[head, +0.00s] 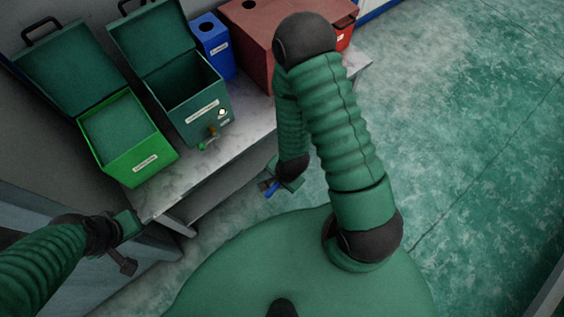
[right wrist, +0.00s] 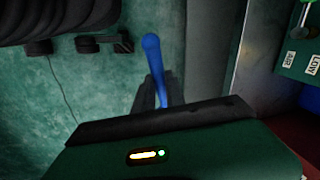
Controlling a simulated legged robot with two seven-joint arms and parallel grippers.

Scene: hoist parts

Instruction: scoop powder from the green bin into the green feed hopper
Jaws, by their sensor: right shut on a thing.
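The bright green bin (head: 150,163) stands open on the bench at the left of the head view, with pale green powder (head: 115,128) inside. The darker green feed hopper (head: 208,124) stands to its right, lid raised, its inside dark. My right gripper (head: 270,186) is in front of the bench edge, apart from both boxes, shut on a blue scoop (head: 273,190). In the right wrist view the scoop's blue handle (right wrist: 152,60) sticks out from the dark fingers; its bowl cannot be made out. My left gripper (head: 126,264) is at lower left, small and dark; its opening is unclear.
A blue container (head: 215,47) and a large red box (head: 258,40) stand right of the hopper. A small valve (head: 208,140) projects from the hopper's front. The bench edge (head: 255,142) lies between my right gripper and the boxes. The floor at right is clear.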

